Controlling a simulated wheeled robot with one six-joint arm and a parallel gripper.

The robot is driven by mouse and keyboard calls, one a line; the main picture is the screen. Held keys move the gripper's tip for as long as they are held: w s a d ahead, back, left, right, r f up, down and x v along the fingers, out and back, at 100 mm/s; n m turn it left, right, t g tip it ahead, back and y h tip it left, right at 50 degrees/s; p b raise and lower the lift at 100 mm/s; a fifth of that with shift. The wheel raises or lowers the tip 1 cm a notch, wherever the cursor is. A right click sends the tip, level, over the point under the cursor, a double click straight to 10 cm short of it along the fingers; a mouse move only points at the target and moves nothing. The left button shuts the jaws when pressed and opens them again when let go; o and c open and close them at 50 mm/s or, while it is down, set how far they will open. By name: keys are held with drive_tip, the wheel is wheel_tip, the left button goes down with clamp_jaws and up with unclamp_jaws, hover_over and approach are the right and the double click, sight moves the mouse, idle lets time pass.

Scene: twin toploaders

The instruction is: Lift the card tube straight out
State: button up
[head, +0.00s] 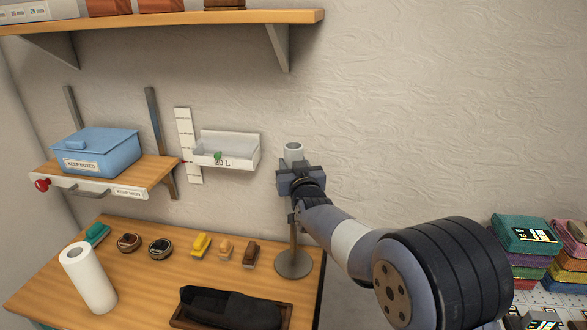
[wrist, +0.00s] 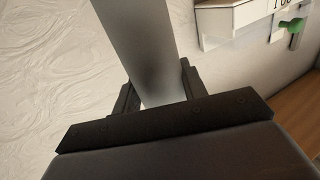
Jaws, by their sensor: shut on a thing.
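The card tube (head: 293,151) is a pale grey cylinder, upright, with its top end showing above my gripper (head: 294,172). My gripper is shut on it, and the wrist view shows the tube (wrist: 145,45) between the two dark jaws (wrist: 158,88). Below my gripper, a thin upright rod rises from a round metal stand base (head: 293,264) on the table. The tube's lower end is hidden, so I cannot tell whether it is around the rod.
A white tray (head: 238,147) marked 20 L is on the wall to the left. A blue box (head: 98,150) sits on a small shelf. A white roll (head: 87,278) and a dark-filled tray (head: 289,318) are on the table. A long shelf (head: 170,20) hangs above.

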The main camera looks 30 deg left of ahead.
sight(294, 146)
drive_tip(key=shift+r+p, duration=1.2)
drive_tip(key=shift+r, duration=1.55)
